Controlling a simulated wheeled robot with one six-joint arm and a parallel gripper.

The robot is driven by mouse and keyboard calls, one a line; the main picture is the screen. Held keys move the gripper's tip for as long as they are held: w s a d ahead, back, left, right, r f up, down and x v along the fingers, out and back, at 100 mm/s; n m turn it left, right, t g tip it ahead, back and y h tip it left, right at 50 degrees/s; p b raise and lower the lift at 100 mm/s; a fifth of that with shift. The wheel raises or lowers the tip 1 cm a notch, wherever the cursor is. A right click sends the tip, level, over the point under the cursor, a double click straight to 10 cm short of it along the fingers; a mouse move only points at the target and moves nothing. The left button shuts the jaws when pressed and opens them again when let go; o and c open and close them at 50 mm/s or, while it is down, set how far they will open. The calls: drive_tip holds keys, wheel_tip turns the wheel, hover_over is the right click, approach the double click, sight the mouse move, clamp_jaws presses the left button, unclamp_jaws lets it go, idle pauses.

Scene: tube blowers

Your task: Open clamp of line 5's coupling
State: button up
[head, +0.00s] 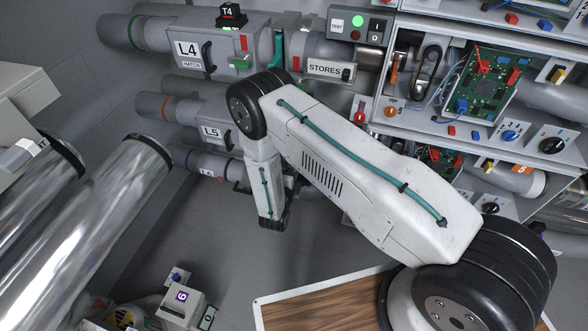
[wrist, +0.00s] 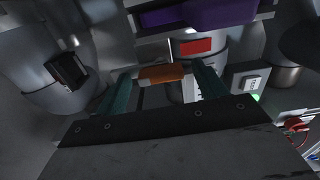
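The L5 line (head: 210,132) shows at left centre in the head view, below L4. My arm hides its coupling there, and my gripper is hidden too. In the wrist view, my gripper (wrist: 163,84) has its two teal fingers spread apart. An orange block (wrist: 161,74), apparently the clamp handle of line 5's coupling, lies between and just beyond the fingertips. A gap shows on each side of it, so the fingers do not appear to grip it. Whether they touch it at depth cannot be told.
In the wrist view, a purple part (wrist: 205,14) is close above the fingers, with a red label (wrist: 195,46) beneath. A dark latch (wrist: 68,70) sits on a grey cylinder at left. In the head view, the L4 hatch (head: 187,48) is above and shiny pipes (head: 100,230) are at left.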

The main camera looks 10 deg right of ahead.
drive_tip(key=v, duration=0.8)
drive_tip(key=shift+w, duration=0.1)
